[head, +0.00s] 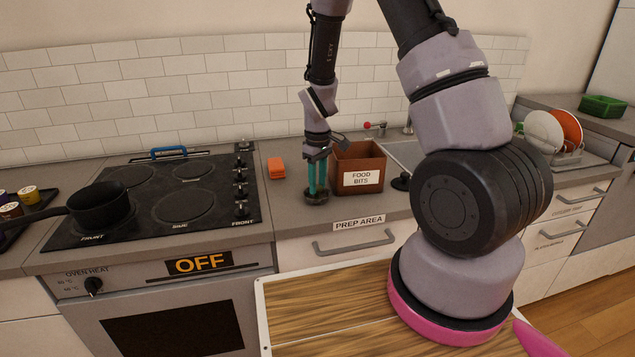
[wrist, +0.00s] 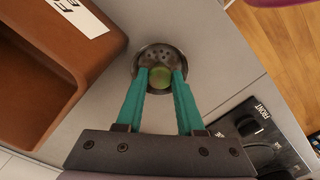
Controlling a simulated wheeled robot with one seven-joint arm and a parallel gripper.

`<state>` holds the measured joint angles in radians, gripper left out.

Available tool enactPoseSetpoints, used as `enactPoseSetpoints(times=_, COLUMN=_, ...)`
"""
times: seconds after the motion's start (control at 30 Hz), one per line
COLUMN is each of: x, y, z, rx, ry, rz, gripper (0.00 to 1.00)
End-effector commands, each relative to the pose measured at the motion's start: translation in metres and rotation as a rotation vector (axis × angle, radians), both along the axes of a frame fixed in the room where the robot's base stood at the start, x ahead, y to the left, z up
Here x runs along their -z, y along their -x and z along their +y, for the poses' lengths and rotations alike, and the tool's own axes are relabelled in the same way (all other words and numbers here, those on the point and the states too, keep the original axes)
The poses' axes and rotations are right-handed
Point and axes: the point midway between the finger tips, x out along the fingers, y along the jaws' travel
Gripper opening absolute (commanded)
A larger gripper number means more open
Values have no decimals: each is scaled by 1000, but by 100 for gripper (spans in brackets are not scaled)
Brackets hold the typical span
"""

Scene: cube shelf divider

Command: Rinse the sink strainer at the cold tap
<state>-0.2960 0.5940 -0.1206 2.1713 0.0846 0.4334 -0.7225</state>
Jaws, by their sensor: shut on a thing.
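My gripper (head: 317,184) points down over the counter with its teal fingers closed on the sink strainer (head: 316,198). In the wrist view the strainer (wrist: 143,58) is a round dark metal cup with holes, between the fingertips of my gripper (wrist: 160,74). A green lump (wrist: 160,77) lies inside the cup. I cannot tell whether the strainer touches the counter. A tap with a red knob (head: 367,126) stands at the back of the sink (head: 402,152), to the right. My arm hides much of the sink and anything behind it.
A brown box labelled FOOD BITS (head: 372,162) stands right beside my gripper. An orange block (head: 276,167) lies to the left, near the stove (head: 165,190) with a black pan (head: 100,206). A dish rack with plates (head: 560,158) stands at the far right.

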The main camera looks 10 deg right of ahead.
Motion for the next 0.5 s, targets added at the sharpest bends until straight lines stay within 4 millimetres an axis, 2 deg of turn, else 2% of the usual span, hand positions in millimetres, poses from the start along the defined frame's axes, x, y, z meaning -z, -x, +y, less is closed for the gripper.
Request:
enactPoseSetpoints(times=0.03, x=2, y=0, z=0, rx=0, ry=1, rz=1, gripper=0)
enactPoseSetpoints(times=0.07, x=1, y=0, z=0, rx=0, ry=1, rz=1, gripper=48)
enactPoseSetpoints(times=0.1, x=1, y=0, z=0, rx=0, ry=0, rz=0, gripper=63)
enactPoseSetpoints(times=0.13, x=1, y=0, z=0, rx=0, ry=0, rz=0, gripper=67)
enactPoseSetpoints(times=0.5, x=-4, y=0, z=0, rx=0, ry=-1, rz=-1, gripper=67)
